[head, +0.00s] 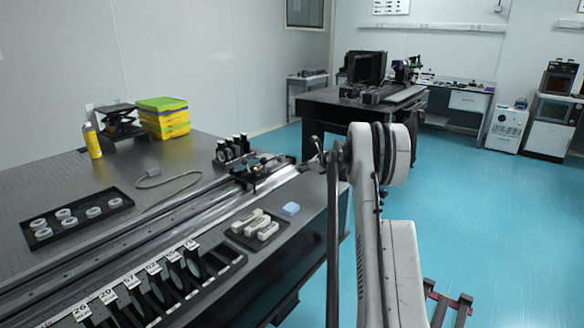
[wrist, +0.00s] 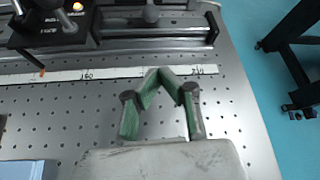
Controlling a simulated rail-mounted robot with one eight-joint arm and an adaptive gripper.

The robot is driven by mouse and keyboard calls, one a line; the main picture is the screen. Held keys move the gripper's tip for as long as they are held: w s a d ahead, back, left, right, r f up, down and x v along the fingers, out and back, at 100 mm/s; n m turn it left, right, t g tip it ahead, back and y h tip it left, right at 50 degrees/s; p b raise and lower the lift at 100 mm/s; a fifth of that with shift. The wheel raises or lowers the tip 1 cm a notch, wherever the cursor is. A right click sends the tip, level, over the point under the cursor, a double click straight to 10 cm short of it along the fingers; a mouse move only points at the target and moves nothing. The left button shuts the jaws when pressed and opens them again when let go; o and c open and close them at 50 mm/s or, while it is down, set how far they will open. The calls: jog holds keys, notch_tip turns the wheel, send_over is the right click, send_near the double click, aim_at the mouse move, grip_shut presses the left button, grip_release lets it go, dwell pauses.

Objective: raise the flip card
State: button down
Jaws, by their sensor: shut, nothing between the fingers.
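I cannot make out the flip card for certain in either view. A black device (wrist: 52,36) with white lettering and a glowing orange spot stands at the upper left of the wrist view, on a rail. In the head view my gripper (head: 318,150) is small, near the right end of the rail.
The rail (head: 185,222) runs along the dark table (head: 165,165). Numbered plates (head: 158,288) stand in a rack in front, near white blocks (head: 256,226) and a blue block (head: 291,208). A black tray (head: 75,218) with several rings lies behind.

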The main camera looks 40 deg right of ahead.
aim_at(284, 173)
jog(key=b+x, duration=0.1)
jog(key=x, duration=0.8)
jog(key=shift+w+a+r, duration=0.1)
jog(key=shift+w+r, duration=0.05)
jog(key=shift+w, duration=0.15)
jog(key=shift+w+a+r+b, duration=0.1)
jog(key=shift+a+r+b, duration=0.1)
jog(key=shift+r, duration=0.65)
jog(key=shift+w+a+r+b, duration=0.1)
jog(key=shift+a+r+b, duration=0.1)
jog(key=shift+r, duration=0.65)
